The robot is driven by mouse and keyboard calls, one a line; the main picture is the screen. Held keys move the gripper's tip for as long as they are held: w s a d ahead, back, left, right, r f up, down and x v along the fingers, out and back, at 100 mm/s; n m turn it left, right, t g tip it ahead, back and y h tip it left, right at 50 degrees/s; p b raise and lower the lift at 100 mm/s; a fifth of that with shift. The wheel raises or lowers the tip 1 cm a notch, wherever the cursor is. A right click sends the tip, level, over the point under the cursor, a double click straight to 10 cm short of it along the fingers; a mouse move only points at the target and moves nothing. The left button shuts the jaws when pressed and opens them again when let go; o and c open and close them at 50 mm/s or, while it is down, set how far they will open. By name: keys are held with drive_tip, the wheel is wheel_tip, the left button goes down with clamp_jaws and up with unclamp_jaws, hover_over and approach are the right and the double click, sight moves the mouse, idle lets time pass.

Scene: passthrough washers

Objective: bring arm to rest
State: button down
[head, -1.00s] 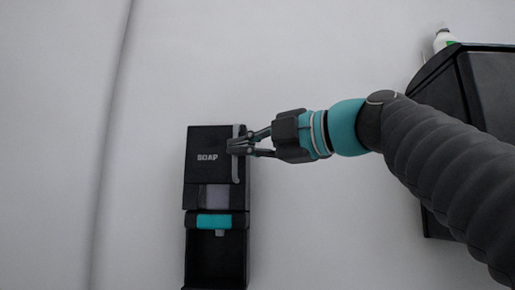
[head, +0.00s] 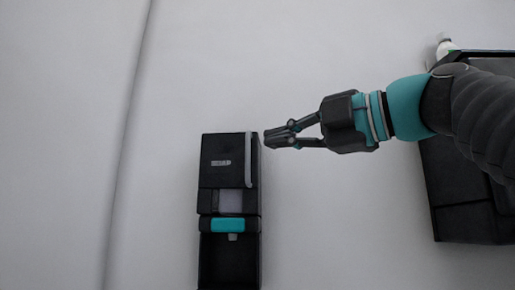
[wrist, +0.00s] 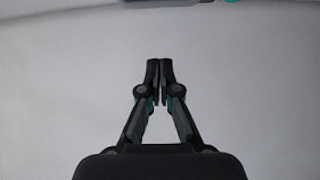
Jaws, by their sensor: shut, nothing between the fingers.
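A large black unit (head: 462,205) is at the right, partly behind my arm. A white bottle (head: 446,47) stands on top of it, partly hidden. The pale wall left of the dispenser is clear. A dark-edged strip (wrist: 165,3) shows at the top of the wrist view.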

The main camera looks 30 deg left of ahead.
drive_tip(key=shift+w+d, duration=0.1)
drive_tip(key=shift+d, duration=2)
